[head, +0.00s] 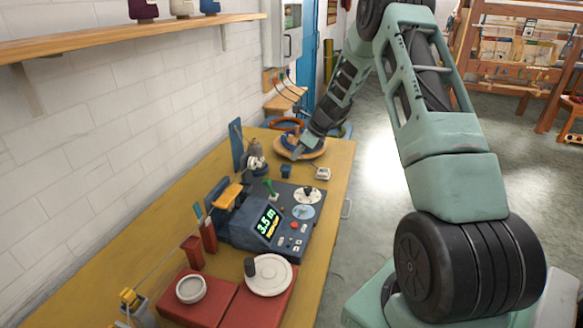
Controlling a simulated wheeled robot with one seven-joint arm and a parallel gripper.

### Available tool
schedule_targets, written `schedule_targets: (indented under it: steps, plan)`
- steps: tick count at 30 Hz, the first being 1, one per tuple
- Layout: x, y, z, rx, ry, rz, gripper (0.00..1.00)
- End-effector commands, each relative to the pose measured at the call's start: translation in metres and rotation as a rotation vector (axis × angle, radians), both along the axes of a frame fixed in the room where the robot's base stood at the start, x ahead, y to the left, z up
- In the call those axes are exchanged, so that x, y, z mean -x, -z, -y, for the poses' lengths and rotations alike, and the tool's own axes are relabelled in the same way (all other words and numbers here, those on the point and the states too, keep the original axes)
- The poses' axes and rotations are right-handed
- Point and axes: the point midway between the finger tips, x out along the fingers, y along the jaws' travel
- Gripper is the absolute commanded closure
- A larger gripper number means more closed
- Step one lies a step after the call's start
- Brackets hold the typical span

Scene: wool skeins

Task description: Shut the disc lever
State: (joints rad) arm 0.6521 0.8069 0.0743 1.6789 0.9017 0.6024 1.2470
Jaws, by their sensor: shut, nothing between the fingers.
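A dark yarn meter (250,220) with a lit display reading about 3.5 m stands on the workbench. Behind its display a small green lever (269,186) stands roughly upright. Further back, a small assembly with pale discs (256,162) sits beside an upright blue plate (236,146). I cannot tell for sure which of these parts is the disc lever, or how far it is turned. My gripper (297,153) is shut and empty, low over a round wooden piece at the bench's far end, right of the disc assembly. Its fingertips are small and partly hidden by the arm.
The round wooden piece (312,149) lies near the bench's far right edge. Red blocks (196,300) with a white dish (191,289) and a white disc (268,275) are at the near end. A wall shelf (120,38) runs above left. Floor is open right of the bench.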

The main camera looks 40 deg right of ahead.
Motion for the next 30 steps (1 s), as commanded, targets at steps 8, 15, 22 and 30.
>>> schedule_targets:
  steps: [8, 15, 22, 30]
  plan:
    - [0.006, -0.018, 0.003, -0.001, -0.001, 0.000, 1.00]
    - [0.006, -0.018, 0.003, -0.001, 0.000, -0.001, 1.00]
    - [0.006, -0.018, 0.003, -0.001, 0.000, -0.001, 1.00]
    - [0.002, -0.032, -0.044, 0.043, -0.161, 0.014, 1.00]
